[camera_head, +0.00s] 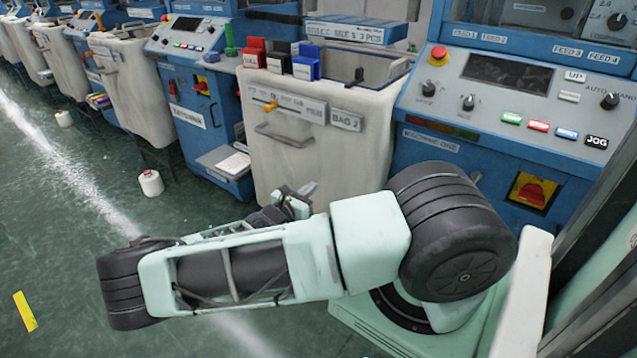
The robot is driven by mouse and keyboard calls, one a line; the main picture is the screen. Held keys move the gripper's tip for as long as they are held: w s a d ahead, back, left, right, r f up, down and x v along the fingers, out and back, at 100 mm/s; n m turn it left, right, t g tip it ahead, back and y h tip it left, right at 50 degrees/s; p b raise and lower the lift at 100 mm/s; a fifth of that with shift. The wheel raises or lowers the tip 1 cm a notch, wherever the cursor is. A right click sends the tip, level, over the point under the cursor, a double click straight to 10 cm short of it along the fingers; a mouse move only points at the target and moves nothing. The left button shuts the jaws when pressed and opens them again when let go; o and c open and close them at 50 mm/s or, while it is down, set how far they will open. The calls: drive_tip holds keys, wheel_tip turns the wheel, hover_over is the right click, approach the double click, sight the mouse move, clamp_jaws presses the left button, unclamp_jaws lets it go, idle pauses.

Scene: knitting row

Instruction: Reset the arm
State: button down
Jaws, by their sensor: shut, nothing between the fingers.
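My arm (240,270) is pale green with black joints. It stretches from my base at the lower right towards the left, bent at a black elbow joint, above the floor. My gripper (306,190) shows just behind the forearm, in front of the white bin marked BAG 2 (290,170). The gripper is shut and holds nothing. Part of the wrist is hidden behind the forearm.
A blue control panel marked MACHINE ONE (460,160) stands close at the right, with buttons and a red switch. More machines and bins line the back left. A white spool (151,183) and a yellow strip (25,311) lie on the green floor, which is largely clear at left.

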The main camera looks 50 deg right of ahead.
drive_tip(key=shift+a, duration=1.7)
drive_tip(key=shift+s, duration=0.1)
drive_tip(key=s+a+r+m+g+y+p, duration=0.1)
drive_tip(key=s+a+r+m+y+p, duration=0.2)
drive_tip(key=a, duration=0.5)
drive_tip(key=s+a+r+m+g+y, duration=0.1)
drive_tip(key=s+a+m+g+y, duration=0.15)
drive_tip(key=a+y, duration=0.4)
drive_tip(key=s+a+r+m+g+y+p, duration=0.1)
drive_tip(key=s+a+r+m+y+p, duration=0.2)
drive_tip(key=a, duration=0.6)
drive_tip(key=s+a+r+t+y+p, duration=0.1)
drive_tip(key=s+a+r, duration=0.3)
drive_tip(key=r, duration=0.4)
drive_tip(key=s+a+r+m+t+y+p, duration=0.1)
drive_tip(key=s+a+r+y, duration=0.2)
drive_tip(key=s+a+r, duration=0.2)
drive_tip(key=s+a+r+m+t+y+p, duration=0.1)
drive_tip(key=s+a+r+t+y, duration=0.1)
drive_tip(key=s+a+r, duration=0.2)
drive_tip(key=a+r, duration=0.3)
drive_tip(key=r, duration=0.5)
drive_tip(key=shift+s, duration=0.15)
